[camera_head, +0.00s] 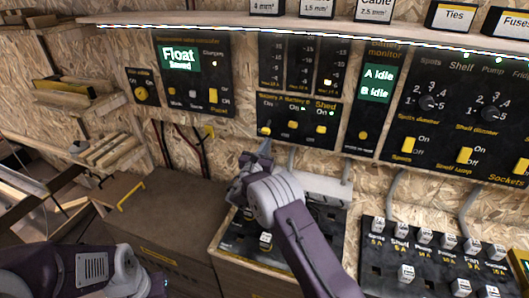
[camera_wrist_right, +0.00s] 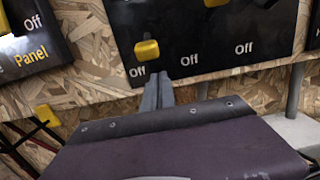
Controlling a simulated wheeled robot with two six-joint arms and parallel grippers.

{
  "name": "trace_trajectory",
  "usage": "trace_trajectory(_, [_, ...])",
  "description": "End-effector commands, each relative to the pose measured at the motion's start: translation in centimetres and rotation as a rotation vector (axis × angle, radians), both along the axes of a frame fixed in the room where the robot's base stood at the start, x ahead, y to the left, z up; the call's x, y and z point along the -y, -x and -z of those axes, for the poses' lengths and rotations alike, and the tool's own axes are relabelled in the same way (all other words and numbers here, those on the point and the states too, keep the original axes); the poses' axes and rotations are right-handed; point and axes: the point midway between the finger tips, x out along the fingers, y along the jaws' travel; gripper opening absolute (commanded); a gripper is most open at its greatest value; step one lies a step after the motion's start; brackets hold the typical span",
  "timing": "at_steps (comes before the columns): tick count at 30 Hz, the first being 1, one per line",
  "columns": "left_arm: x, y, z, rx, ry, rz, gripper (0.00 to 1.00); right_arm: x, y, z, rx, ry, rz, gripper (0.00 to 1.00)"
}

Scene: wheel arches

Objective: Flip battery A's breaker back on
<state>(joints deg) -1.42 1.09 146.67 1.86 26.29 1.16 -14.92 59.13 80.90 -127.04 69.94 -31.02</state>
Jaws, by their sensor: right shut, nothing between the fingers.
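The breaker panel (camera_head: 297,137) is black, with labels for Battery A, Battery B and Shed. Battery A's yellow breaker lever (camera_head: 265,131) is at its left end and sits lower than its neighbours. In the right wrist view this lever (camera_wrist_right: 147,50) is down, just above an "Off" label. My right gripper (camera_head: 265,147) is shut and empty, just below the lever. In the right wrist view its fingertips (camera_wrist_right: 158,80) overlap the panel's lower edge, below and slightly right of the lever; I cannot tell whether they touch the panel. My left arm shows at bottom left, its gripper out of view.
Battery B's lever (camera_head: 292,125) and the Shed lever (camera_head: 321,129) sit close to the right. A charger panel (camera_head: 193,95) showing "Float" is at left, a battery monitor (camera_head: 376,82) at right. A fuse board (camera_head: 375,255) lies lower right. A brown box (camera_head: 165,215) stands below.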

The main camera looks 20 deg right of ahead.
Motion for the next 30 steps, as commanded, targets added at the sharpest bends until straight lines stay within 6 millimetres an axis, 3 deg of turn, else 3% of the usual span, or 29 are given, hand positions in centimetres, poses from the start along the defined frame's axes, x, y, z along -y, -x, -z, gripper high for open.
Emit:
trace_trajectory(6, [0.0,0.0,-0.4,0.000,0.000,0.000,0.00,-0.4,0.6,-1.6,0.000,0.000,0.001,0.00])
trace_trajectory(17, [0.0,0.0,-0.5,0.000,0.000,0.000,0.00,-0.4,0.7,-1.6,-0.002,-0.001,0.001,0.00])
trace_trajectory(30, [0.0,0.0,-2.4,0.000,0.000,0.000,0.00,-0.6,1.0,-2.4,-0.064,-0.045,0.001,0.00])
